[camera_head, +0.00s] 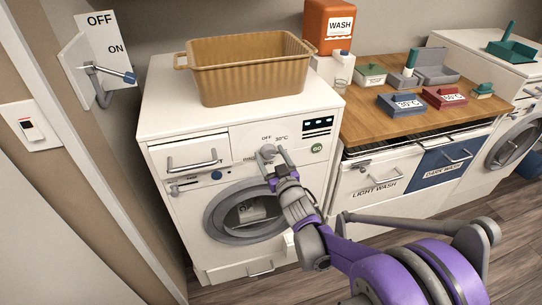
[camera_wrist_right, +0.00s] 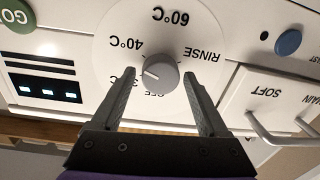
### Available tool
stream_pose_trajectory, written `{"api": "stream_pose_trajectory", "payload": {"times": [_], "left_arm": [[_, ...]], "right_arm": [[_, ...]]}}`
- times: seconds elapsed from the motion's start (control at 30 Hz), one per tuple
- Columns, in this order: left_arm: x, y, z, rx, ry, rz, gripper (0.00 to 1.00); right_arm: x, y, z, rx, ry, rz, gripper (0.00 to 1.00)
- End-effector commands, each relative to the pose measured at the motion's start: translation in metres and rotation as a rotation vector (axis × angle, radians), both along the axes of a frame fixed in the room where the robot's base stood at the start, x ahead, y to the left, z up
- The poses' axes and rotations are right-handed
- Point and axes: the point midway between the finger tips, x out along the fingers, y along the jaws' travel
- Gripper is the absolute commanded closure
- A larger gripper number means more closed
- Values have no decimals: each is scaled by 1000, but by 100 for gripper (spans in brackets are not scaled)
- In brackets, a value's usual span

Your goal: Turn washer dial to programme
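The white washer (camera_head: 160,115) stands at the left in the head view. Its grey round dial (camera_wrist_right: 161,72) sits on a white disc marked OFF, 30°C, 40°C, 60°C and RINSE, shown upside down in the right wrist view. A pale mark on the dial lies toward its left side, near the 30°C and 40°C side of the disc. My right gripper (camera_wrist_right: 160,76) is open, with one finger on either side of the dial and visible gaps to it. In the head view my right gripper (camera_head: 268,156) covers much of the dial area. My left gripper is not in view.
A green GO button (camera_head: 317,148), a dark display and a detergent drawer (camera_head: 190,156) share the washer's front. A tan basket (camera_head: 250,75) stands on top. A wooden counter (camera_head: 420,115) with small boxes is at right. A wall lever (camera_head: 110,73) is at left.

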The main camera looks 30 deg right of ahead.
Motion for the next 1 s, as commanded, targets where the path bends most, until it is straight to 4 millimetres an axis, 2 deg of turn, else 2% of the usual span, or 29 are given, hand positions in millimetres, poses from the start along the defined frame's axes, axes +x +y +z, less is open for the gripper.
{"api": "stream_pose_trajectory", "payload": {"times": [0.03,0.3,0.4,0.7,0.97,1.0], "left_arm": [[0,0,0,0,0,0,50],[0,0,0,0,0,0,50],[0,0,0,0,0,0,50],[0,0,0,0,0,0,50],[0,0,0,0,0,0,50],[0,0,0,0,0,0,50]], "right_arm": [[0,0,0,0,0,0,34],[0,0,0,0,0,0,83],[0,0,0,0,0,0,98],[0,0,0,158,-38,0,98],[0,0,0,170,-42,0,98],[0,0,0,170,-42,0,41]]}}
